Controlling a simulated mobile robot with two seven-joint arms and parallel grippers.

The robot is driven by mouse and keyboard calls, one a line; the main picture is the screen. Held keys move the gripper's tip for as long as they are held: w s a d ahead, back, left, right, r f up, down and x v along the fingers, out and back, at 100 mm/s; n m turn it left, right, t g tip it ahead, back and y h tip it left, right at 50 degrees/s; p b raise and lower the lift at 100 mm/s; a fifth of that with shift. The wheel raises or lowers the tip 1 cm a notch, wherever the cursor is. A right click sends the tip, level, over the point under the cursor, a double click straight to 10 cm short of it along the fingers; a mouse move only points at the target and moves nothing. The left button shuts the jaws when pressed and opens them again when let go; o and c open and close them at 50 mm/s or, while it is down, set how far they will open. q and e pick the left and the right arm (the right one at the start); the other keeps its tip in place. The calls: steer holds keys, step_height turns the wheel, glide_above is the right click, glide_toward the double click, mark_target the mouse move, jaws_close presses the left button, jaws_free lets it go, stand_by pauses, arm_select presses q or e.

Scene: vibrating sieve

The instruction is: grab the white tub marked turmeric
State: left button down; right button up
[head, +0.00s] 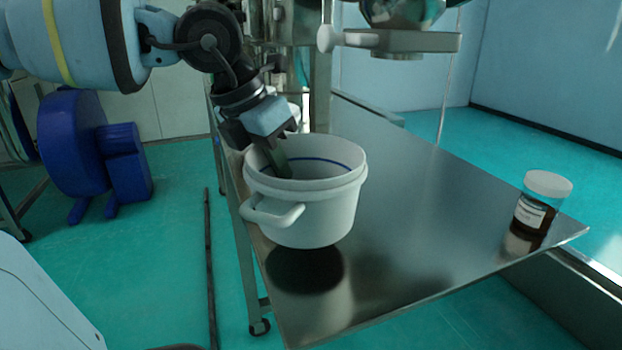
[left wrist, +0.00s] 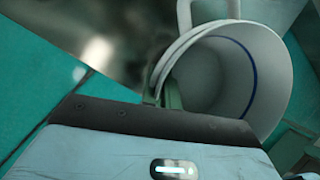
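A white tub (head: 312,212) with a side handle hangs a little above the near left part of the steel table (head: 420,215), with a dark patch on the metal below it. No turmeric marking shows on the sides I see. My left gripper (head: 279,160) is at the tub's rim on the far left side, one green finger inside. In the left wrist view the tub (left wrist: 262,75) shows its open mouth and blue inner line, with the green fingers (left wrist: 163,94) on either side of the rim wall. My right gripper is out of view.
A brown jar with a white lid and label (head: 541,200) stands near the table's right corner. Metal equipment (head: 400,40) overhangs the back of the table. A blue motor-like unit (head: 80,155) is at left. The middle of the table is clear.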

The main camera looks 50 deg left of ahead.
arm_select(q)
steer(key=s+a, duration=0.1)
steer(key=a, duration=0.7)
steer(key=shift+s+r, duration=0.35)
steer(key=shift+r, duration=0.05)
